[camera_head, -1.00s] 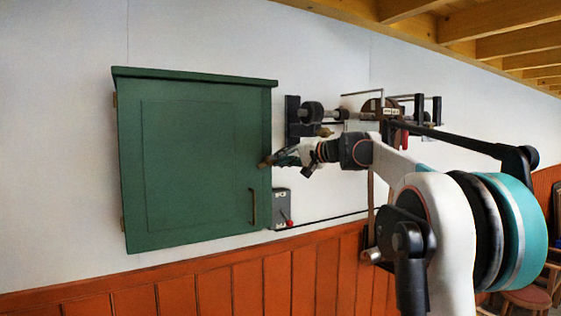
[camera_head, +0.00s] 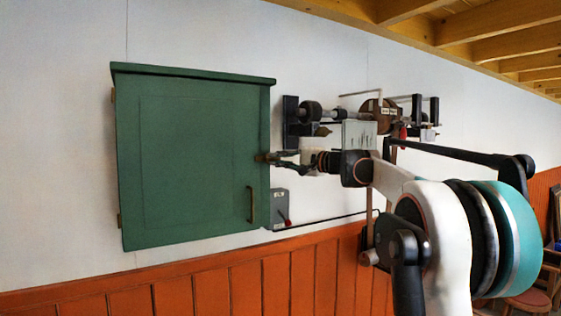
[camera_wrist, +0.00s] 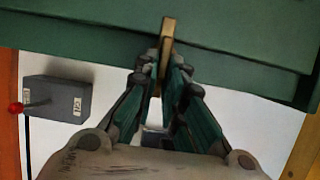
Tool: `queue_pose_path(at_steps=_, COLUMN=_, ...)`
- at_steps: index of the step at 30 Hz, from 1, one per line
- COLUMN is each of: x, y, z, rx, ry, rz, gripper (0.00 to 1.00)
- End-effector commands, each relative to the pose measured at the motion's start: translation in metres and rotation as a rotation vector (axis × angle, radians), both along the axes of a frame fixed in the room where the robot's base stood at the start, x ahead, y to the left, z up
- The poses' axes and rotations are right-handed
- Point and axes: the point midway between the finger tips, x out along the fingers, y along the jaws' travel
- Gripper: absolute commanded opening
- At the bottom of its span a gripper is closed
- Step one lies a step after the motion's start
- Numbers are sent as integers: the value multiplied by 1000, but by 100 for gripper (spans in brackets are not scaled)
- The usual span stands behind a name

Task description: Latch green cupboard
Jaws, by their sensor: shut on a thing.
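The green cupboard (camera_head: 190,155) hangs on the white wall with its door looking closed. A small brass latch (camera_head: 261,157) is at the door's right edge, above the vertical pull handle (camera_head: 251,205). My gripper (camera_head: 273,158) reaches it from the right. In the wrist view the fingers of my gripper (camera_wrist: 166,66) are shut on the latch (camera_wrist: 167,37), which stands out as a narrow brass bar across the edge of the green cupboard (camera_wrist: 70,18). The part of the latch between the fingertips is hidden.
A grey switch box (camera_head: 280,208) with a red-knobbed lever is mounted just below my gripper; it also shows in the wrist view (camera_wrist: 57,98). A wall mechanism with shafts and wheels (camera_head: 312,111) sits close above my gripper. Orange panelling (camera_head: 210,290) runs below.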

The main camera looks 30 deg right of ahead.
Motion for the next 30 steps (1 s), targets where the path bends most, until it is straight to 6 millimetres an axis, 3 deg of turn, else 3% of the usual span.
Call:
queue_pose_path(at_steps=8, x=0, y=0, z=-1, rx=-1, ry=2, rz=0, gripper=0)
queue_pose_path(at_steps=9, x=0, y=0, z=-1, rx=-1, ry=2, rz=0, gripper=17)
queue_pose_path(at_steps=11, x=0, y=0, z=-1, rx=-1, ry=2, rz=0, gripper=30)
queue_pose_path(at_steps=23, x=-3, y=-2, z=0, rx=-1, ry=1, rz=-1, gripper=30)
queue_pose_path(at_steps=30, x=-35, y=-17, z=0, rx=-1, ry=1, rz=-3, gripper=30)
